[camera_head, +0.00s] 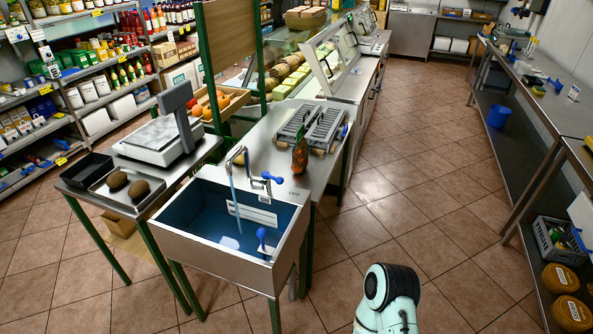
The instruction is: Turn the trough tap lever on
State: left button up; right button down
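The metal trough (215,258) stands in the middle, with a dark blue inside. Its tap (237,154) has a curved metal spout at the back rim. The tap lever has a blue end (271,177) and points to the right of the spout. A thin light-blue streak (235,200) runs from the spout down into the trough and looks like water. Neither gripper is in view. Only a pale arm part of mine shows at the bottom right, apart from the trough.
A scale (160,140) and a tray with two brown round items (128,187) stand on the left table. Behind the trough is a counter with a grey rack (312,125) and a pineapple-like item (299,155). The tiled floor (420,200) to the right is clear.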

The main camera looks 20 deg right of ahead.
aim_at(265, 174)
jog(key=l+u, duration=0.15)
jog(key=l, duration=0.4)
jog(key=k+l+u, duration=0.15)
jog(key=l, duration=0.35)
jog(key=i+l+u, duration=0.15)
jog(key=l, duration=0.4)
jog(key=l+u, duration=0.1)
jog(key=l, duration=0.4)
jog(key=i+l+u, duration=0.1)
jog(key=l, duration=0.25)
jog(key=i+l, duration=0.1)
jog(key=l, duration=0.25)
jog(key=i+l+u, duration=0.15)
jog(key=l, duration=0.2)
jog(key=i+l, duration=0.1)
jog(key=l, duration=0.25)
jog(key=i+l+u, duration=0.15)
jog(key=l, duration=0.15)
jog(key=i+l, duration=0.1)
jog(key=l, duration=0.25)
jog(key=u, duration=0.05)
